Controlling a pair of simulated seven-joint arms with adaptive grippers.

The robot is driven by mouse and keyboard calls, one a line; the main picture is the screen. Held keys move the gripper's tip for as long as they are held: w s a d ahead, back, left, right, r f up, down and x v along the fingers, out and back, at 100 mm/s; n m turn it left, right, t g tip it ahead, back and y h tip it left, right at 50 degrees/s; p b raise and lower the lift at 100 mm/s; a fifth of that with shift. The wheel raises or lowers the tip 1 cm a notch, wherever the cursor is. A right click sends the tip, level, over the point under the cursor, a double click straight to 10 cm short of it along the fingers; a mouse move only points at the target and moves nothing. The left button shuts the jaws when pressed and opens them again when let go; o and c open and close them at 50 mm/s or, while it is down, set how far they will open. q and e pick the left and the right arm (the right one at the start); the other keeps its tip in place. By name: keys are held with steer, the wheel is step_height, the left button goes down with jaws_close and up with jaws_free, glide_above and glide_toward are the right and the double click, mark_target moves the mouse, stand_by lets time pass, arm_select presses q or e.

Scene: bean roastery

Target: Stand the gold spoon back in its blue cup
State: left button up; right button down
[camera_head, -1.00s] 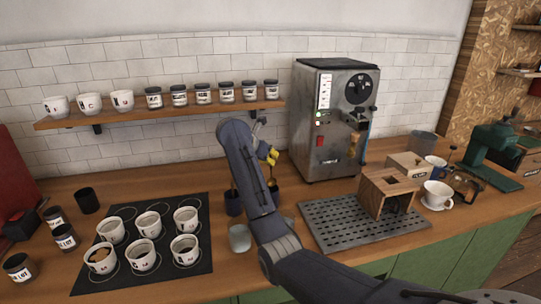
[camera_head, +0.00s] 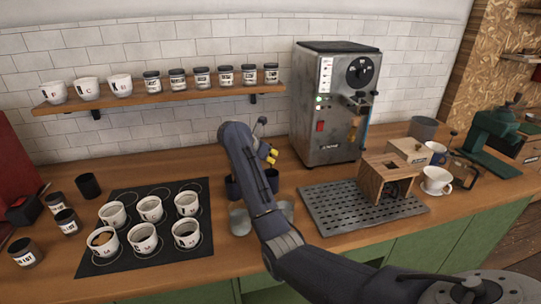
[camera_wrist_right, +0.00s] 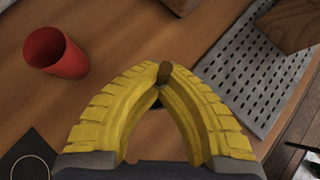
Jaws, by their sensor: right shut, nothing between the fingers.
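My right gripper (camera_head: 268,155) has yellow fingers and is above the counter, left of the espresso machine. In the right wrist view its fingertips (camera_wrist_right: 163,78) meet, shut with nothing held. A small brown rounded end shows at the tips; I cannot tell what it belongs to. Two dark blue cups stand behind my right arm: the left cup (camera_head: 232,188) and the right cup (camera_head: 272,180), which is just below the gripper. My arm partly covers them. I cannot clearly make out the gold spoon. My left gripper is out of view.
A red cup (camera_wrist_right: 55,52) stands on the counter in the right wrist view. A black mat (camera_head: 100,265) with several white cups lies left. The espresso machine (camera_head: 318,140), perforated tray (camera_head: 335,218) and wooden box (camera_head: 372,180) stand right. Clear glasses (camera_head: 240,222) flank my arm.

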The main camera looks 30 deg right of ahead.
steer(key=shift+f, duration=0.1)
stand_by(0.3)
steer(key=c, duration=1.5)
jaws_free()
steer(key=v, duration=1.2)
